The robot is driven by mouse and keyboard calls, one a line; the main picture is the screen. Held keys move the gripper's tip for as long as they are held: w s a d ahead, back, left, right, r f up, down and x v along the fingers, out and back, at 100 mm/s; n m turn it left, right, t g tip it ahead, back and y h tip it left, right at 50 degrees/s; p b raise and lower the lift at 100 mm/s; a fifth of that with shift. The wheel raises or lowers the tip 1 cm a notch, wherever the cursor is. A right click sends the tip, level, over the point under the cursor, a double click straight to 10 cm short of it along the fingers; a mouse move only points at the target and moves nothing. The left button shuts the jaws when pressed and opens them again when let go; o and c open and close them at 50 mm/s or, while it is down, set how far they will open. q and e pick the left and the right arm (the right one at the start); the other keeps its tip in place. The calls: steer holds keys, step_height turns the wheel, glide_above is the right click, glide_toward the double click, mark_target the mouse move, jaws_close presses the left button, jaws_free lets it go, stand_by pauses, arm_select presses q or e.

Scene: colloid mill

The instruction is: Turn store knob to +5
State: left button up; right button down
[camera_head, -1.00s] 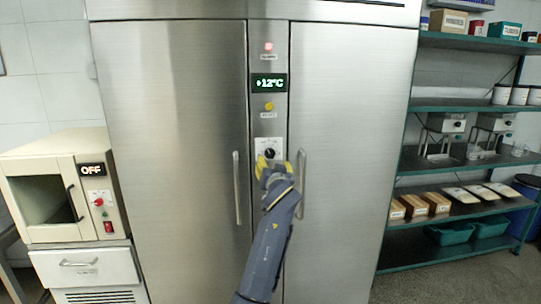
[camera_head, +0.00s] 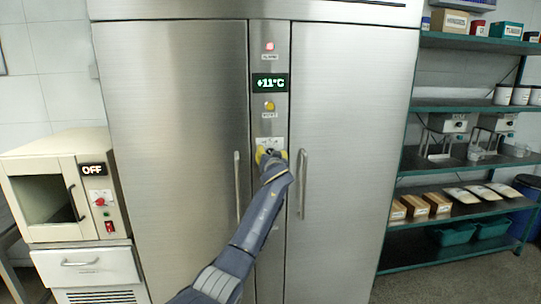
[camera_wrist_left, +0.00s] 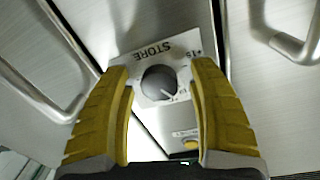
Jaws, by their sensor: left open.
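The store knob (camera_wrist_left: 159,83) is a round grey dial on a white plate marked STORE (camera_wrist_left: 152,52), seen upside down in the left wrist view. In the head view the plate (camera_head: 270,142) sits on the cabinet's centre strip, and my gripper mostly covers the knob. The display (camera_head: 270,83) above reads +11°C. My left gripper (camera_head: 271,157) has yellow fingers and is open. In the left wrist view its fingers (camera_wrist_left: 163,88) stand on either side of the knob, with gaps visible between them and it. My right gripper is not in view.
Vertical door handles stand left (camera_head: 238,187) and right (camera_head: 302,184) of the strip, close to my gripper. A yellow button (camera_head: 269,106) and a lit red lamp (camera_head: 269,46) are above the knob. A small oven (camera_head: 62,190) marked OFF is at left, shelves (camera_head: 470,105) at right.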

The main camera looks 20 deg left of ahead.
arm_select(q)
steer(key=shift+w+a, duration=0.1)
steer(key=shift+w, duration=0.1)
stand_by(0.3)
jaws_close()
